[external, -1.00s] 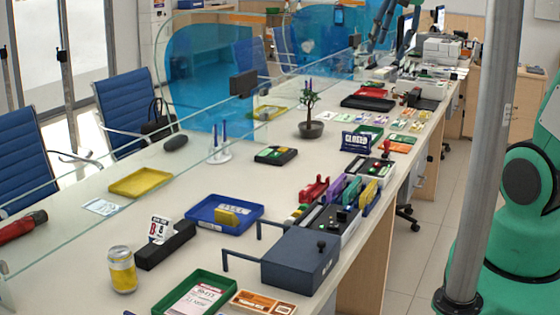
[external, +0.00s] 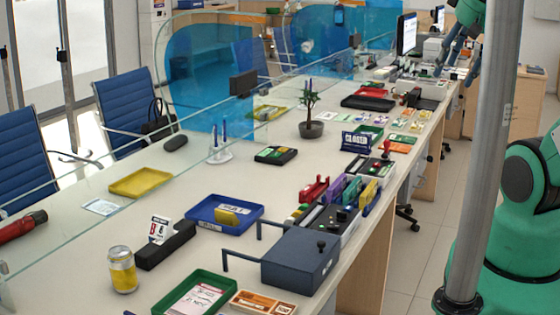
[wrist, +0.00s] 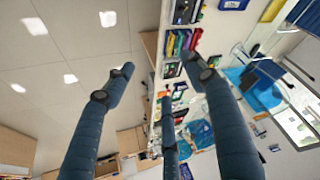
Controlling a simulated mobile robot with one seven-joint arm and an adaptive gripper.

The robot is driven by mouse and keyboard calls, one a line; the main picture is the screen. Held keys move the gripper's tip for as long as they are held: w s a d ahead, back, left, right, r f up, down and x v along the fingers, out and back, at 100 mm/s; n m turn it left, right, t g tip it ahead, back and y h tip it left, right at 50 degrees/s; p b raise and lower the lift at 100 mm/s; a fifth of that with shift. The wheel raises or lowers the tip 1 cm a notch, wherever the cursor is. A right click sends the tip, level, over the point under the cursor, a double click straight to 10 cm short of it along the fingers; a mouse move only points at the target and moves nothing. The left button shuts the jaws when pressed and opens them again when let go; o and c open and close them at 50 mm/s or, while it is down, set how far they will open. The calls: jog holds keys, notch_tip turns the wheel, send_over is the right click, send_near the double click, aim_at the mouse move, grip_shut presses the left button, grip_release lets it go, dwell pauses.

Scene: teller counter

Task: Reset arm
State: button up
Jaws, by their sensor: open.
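My gripper (external: 458,60) is at the top right in the external view, below the green wrist of my arm. Its dark blue-grey fingers point down. It is above the far right edge of the counter (external: 225,170). In the wrist view, the fingers of my gripper (wrist: 157,80) are spread apart with nothing between them. It is open and empty. Most of my arm is out of the picture or behind the grey pole in the external view.
A dark box with handles (external: 300,262), a blue tray (external: 197,210), a can (external: 122,270) and a small potted tree (external: 311,128) stand on the counter. A glass screen runs along it. A monitor (external: 407,34) stands at the far end.

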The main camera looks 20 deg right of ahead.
jog(key=shift+f+b, duration=1.1)
dwell(0.7)
